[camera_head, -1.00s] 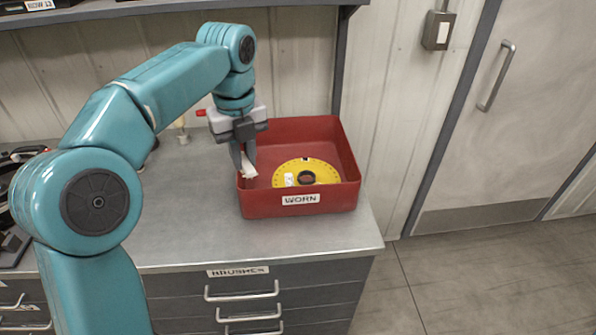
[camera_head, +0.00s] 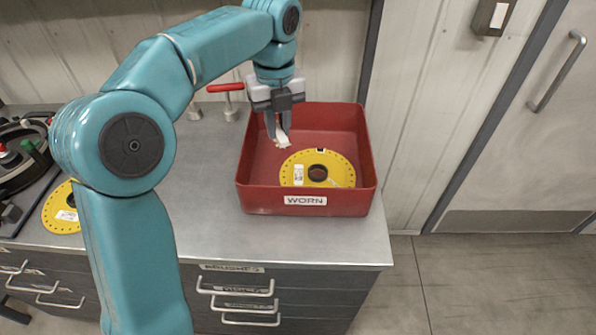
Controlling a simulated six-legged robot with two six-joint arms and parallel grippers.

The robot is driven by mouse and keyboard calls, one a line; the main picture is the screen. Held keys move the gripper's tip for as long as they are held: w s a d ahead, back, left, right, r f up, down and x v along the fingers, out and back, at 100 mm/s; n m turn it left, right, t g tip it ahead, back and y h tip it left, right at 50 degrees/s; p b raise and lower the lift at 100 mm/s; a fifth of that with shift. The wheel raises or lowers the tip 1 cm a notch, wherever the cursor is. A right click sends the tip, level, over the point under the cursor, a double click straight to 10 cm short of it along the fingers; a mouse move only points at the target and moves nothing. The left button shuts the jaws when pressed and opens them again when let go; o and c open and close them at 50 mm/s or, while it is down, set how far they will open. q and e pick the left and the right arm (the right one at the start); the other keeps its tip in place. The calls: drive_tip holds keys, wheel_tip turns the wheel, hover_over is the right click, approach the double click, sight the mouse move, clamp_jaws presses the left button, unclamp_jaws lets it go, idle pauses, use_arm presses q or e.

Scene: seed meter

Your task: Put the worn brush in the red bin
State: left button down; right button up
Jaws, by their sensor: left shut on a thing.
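The red bin (camera_head: 255,199), labelled WORN, stands on the grey metal bench top. My left gripper (camera_head: 279,135) is over the left part of the bin's opening, pointing down. It is shut on a small white brush (camera_head: 282,138), whose lower end shows below the fingertips, over the bin's inside. I cannot tell whether the brush touches the bin floor. My right gripper is not in view.
A yellow disc (camera_head: 341,170) with a dark centre lies in the bin. Another yellow disc (camera_head: 58,214) lies at the bench's left, beside dark machinery (camera_head: 20,150). Drawers (camera_head: 235,288) are below; floor is clear at right.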

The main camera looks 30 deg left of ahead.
use_arm(q)
drive_tip(key=f, duration=0.8)
drive_tip(key=f+b, duration=0.1)
drive_tip(key=f, duration=0.3)
drive_tip(key=shift+s+f, duration=0.35)
drive_tip(key=shift+f, duration=0.05)
drive_tip(key=shift+s+a+f, duration=0.1)
drive_tip(key=shift+f, duration=0.15)
wheel_tip(320, 180, down, 4)
drive_tip(key=shift+r, duration=0.1)
drive_tip(key=shift+f, duration=0.25)
drive_tip(key=shift+f+b, duration=0.25)
drive_tip(key=shift+b, duration=0.05)
drive_tip(key=c, duration=1.1)
unclamp_jaws()
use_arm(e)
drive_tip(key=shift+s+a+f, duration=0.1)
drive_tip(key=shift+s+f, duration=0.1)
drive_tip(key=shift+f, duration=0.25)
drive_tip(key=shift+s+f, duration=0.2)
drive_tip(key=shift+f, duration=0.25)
